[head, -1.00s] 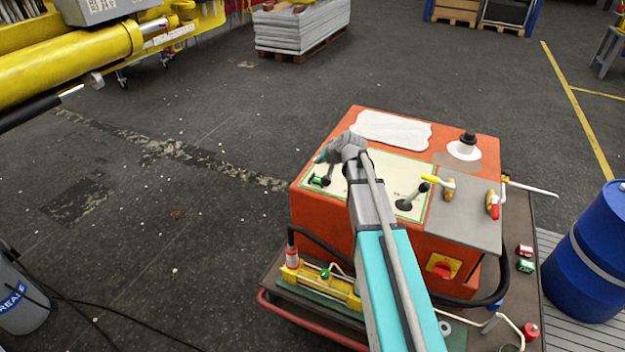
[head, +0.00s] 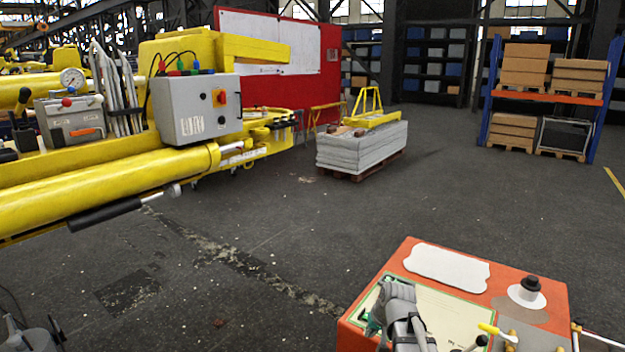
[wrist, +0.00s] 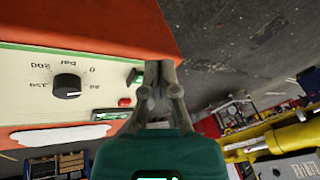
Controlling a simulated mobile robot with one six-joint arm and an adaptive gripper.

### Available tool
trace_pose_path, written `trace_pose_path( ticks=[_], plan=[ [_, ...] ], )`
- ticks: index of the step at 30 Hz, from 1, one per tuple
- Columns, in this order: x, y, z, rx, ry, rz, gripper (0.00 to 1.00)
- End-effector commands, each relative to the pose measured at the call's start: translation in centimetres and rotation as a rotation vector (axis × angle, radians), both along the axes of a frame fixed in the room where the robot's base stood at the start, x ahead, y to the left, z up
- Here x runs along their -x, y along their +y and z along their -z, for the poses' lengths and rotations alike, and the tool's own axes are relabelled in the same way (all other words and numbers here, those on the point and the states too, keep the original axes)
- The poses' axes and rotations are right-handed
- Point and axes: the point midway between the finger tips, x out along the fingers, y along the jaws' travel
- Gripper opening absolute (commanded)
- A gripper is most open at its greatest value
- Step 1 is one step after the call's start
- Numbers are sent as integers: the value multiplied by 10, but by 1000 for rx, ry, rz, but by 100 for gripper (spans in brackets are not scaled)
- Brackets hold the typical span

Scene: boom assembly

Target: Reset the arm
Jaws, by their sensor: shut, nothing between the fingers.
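My arm reaches up from the bottom of the head view, over the orange control box (head: 362,299). My gripper (wrist: 158,68) is seen in the wrist view with its fingers together and nothing between them. In the head view my gripper (head: 374,322) is small and partly hidden by my own wrist. The wrist view shows the box's pale panel with a black knob (wrist: 67,87), a bar scale, a small red button (wrist: 125,101) and a green-lit switch (wrist: 112,115). I cannot tell whether the fingertips touch the box.
A yellow boom (head: 110,190) with a grey control box (head: 195,108) fills the left. A pallet of grey sheets (head: 362,148) stands at the back middle, and a blue rack (head: 491,90) with cartons at the back right. The dark floor between is mostly clear.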

Motion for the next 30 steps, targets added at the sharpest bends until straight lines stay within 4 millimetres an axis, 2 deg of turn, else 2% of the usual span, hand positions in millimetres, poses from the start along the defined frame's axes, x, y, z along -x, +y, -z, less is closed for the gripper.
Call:
trace_pose_path(
  ticks=[1, 3, 6, 10, 15, 30],
  plan=[
    [31, 2, -14, 38, 48, -21, 0],
    [60, 1, -21, 92, 112, -41, 0],
    [95, -2, -29, 159, 191, -61, 0],
    [124, -6, -36, 219, 260, -73, 0],
    [136, -8, -38, 248, 294, -77, 0],
    [135, -8, -37, 247, 293, -78, 0]
  ],
)
